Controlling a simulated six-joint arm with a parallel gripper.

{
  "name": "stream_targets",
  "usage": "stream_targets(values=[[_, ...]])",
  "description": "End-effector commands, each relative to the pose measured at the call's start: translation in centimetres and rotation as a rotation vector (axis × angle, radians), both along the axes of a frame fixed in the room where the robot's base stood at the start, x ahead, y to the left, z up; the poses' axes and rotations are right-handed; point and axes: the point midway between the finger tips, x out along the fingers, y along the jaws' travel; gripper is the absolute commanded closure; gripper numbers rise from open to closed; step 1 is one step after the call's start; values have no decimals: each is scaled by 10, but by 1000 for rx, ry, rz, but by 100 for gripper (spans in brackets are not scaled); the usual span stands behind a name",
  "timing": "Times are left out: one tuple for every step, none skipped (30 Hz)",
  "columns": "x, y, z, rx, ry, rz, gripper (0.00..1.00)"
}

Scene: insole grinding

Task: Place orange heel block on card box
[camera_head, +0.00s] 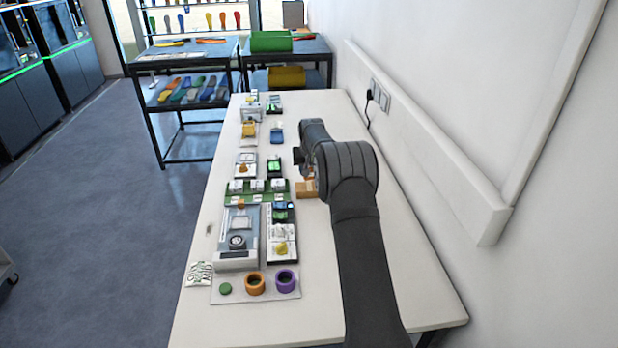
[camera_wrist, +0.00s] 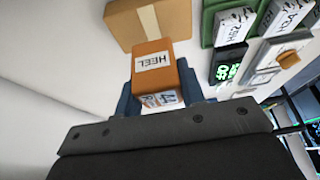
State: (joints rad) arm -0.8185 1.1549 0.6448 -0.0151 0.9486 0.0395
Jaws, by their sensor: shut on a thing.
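The orange heel block (camera_wrist: 155,64), labelled HEEL, is held between the two blue fingers of my gripper (camera_wrist: 158,84) in the wrist view. Its lower end with a second label sits between the fingers. The brown card box (camera_wrist: 124,27), with a pale tape strip, lies just beyond the block, whose far edge overlaps it in the picture. I cannot tell whether they touch. In the head view the card box (camera_head: 305,189) stands on the table beside the green rack, partly hidden by my arm. There my wrist mostly hides the fingers and the block.
A green rack (camera_head: 272,197) with white labelled blocks stands left of the card box. Devices with small green displays (camera_head: 283,212) and a grey scale-like unit (camera_head: 238,240) stand nearby. Orange and purple rings (camera_head: 286,280) lie at the front. The table's right side by the wall is mostly clear.

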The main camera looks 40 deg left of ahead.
Motion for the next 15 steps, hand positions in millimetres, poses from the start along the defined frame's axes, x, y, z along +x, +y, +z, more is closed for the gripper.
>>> stream_targets(values=[[0,-1,-8,-2,2,0,88],[0,-1,-12,-2,2,0,88],[0,-1,-19,-3,1,0,88],[0,-1,-23,-3,1,0,88],[0,-1,-27,-2,1,0,88],[0,-1,-32,-1,0,0,88],[0,-1,-34,-1,0,0,88],[0,-1,-35,-1,-1,0,88],[0,-1,-35,-1,-1,0,88],[0,-1,-35,0,-1,0,88],[0,-1,-35,0,-1,0,88],[0,-1,-35,0,-1,0,88],[0,-1,-35,0,-1,0,88],[0,-1,-35,0,-1,0,88],[0,-1,-35,-1,-1,0,88]])
